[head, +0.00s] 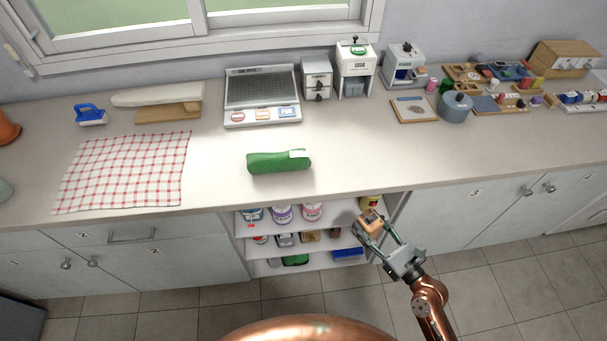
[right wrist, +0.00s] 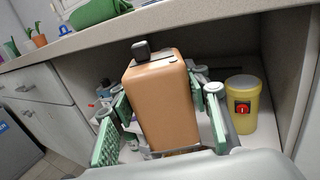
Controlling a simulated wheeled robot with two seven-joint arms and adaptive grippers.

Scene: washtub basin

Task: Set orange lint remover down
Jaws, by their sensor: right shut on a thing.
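The orange lint remover (head: 369,222) is a boxy orange block with a dark knob on top. It also fills the middle of the right wrist view (right wrist: 160,100), between green finger pads. My right gripper (head: 375,231) is shut on it and holds it in front of the open shelf unit (head: 240,241), below the countertop edge. It shows upright, slightly tilted, in the wrist view. Whether it touches a shelf cannot be told. My left gripper is not in view.
A yellow tub (right wrist: 242,103) stands on the shelf to the right of the lint remover. Several jars, including a pink one (head: 312,211), stand on the upper shelf. A green pouch (head: 279,162) lies on the countertop (head: 350,150), with clear space to its right.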

